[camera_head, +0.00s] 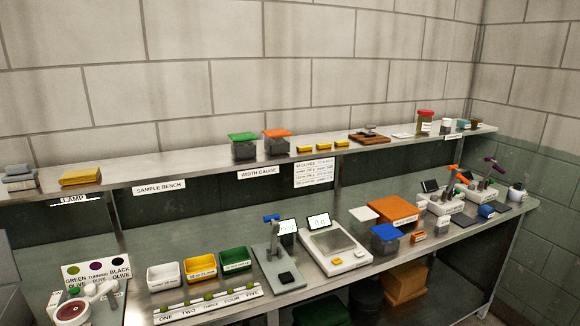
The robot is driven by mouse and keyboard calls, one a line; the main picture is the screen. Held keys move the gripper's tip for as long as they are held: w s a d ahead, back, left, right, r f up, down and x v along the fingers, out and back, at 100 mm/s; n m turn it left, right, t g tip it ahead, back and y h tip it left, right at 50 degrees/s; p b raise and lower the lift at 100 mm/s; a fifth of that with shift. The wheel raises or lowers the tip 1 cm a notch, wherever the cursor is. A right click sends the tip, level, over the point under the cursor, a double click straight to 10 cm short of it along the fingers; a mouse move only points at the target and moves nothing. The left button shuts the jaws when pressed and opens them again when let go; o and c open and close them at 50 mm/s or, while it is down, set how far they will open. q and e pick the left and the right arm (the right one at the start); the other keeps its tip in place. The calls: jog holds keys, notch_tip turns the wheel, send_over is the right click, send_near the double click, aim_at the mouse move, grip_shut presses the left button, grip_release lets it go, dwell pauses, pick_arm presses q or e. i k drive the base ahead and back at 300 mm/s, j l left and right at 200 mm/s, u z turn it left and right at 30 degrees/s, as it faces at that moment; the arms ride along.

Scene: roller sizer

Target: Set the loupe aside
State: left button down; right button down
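I cannot say for certain which thing is the loupe. A small round item with a red face and white rim (73,311) lies at the bottom left, by the green, turning and black olive colour card (97,271). Small white rounded pieces (104,288) sit just right of it. A small dark purplish item on a brown board (369,136) on the upper shelf is too small to identify. Neither of my grippers is in view.
The bench holds white (165,276), yellow (200,268) and green (235,260) bins, a numbered olive strip (207,306), a gauge stand (276,265) and a scale (335,248). The upper shelf (110,178) has bare room at left. Crowded instruments stand at right.

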aim_at(75, 312)
jog(key=j+u, duration=0.15)
jog(key=u, duration=1.2)
